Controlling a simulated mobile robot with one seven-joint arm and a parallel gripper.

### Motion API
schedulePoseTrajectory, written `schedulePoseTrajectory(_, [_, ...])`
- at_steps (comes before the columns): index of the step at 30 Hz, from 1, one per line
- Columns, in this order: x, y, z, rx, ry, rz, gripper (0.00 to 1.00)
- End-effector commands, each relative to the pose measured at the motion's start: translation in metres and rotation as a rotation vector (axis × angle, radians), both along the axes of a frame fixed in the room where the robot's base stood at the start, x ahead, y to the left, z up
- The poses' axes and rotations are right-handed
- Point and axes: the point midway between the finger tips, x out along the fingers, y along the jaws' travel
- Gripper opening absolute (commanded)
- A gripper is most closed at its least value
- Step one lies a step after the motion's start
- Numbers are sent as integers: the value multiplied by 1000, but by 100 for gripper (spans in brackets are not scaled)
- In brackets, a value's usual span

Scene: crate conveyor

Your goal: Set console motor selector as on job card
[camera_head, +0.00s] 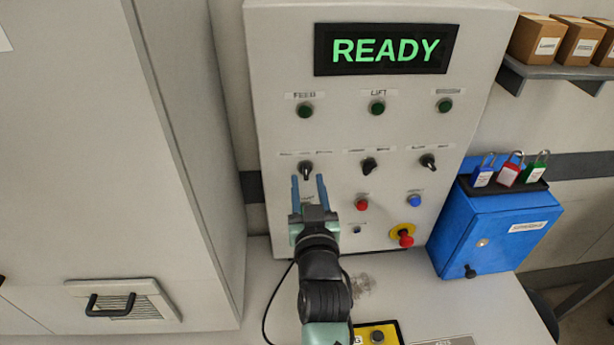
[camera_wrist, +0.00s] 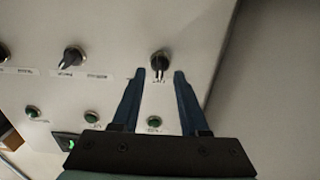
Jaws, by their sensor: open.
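The console (camera_head: 470,40) is a pale upright panel with three black selector knobs in a row. The left selector (camera_head: 306,168) sits just beyond my fingertips; its pointer looks near vertical. The middle selector (camera_head: 369,165) and right selector (camera_head: 428,161) are tilted. The selector labels are too small to read, so I cannot tell which is the motor selector. My gripper (camera_head: 308,178) is open, its blue fingers pointing at the left selector. In the wrist view the knob (camera_wrist: 160,62) lies at the gap between the open fingertips (camera_wrist: 158,76); contact is not clear. I see no readable job card.
A display (camera_head: 387,49) reads READY. Green lamps sit above the selectors. A red button (camera_head: 362,205), blue button (camera_head: 414,200) and red emergency stop (camera_head: 405,238) are below right. A blue box (camera_head: 495,230) with padlocks stands right; a tall cabinet (camera_head: 170,200) stands left.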

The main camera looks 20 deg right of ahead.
Motion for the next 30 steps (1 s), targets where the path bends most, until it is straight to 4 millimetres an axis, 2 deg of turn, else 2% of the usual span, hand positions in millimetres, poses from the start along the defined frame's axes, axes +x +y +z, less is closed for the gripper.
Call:
schedulePoseTrajectory(6, [17,-6,0,1,1,-1,44])
schedulePoseTrajectory(17, [20,-6,0,0,0,0,44])
schedulePoseTrajectory(24, [20,-6,0,0,1,0,1])
schedulePoseTrajectory(30, [20,-6,0,0,1,0,0])
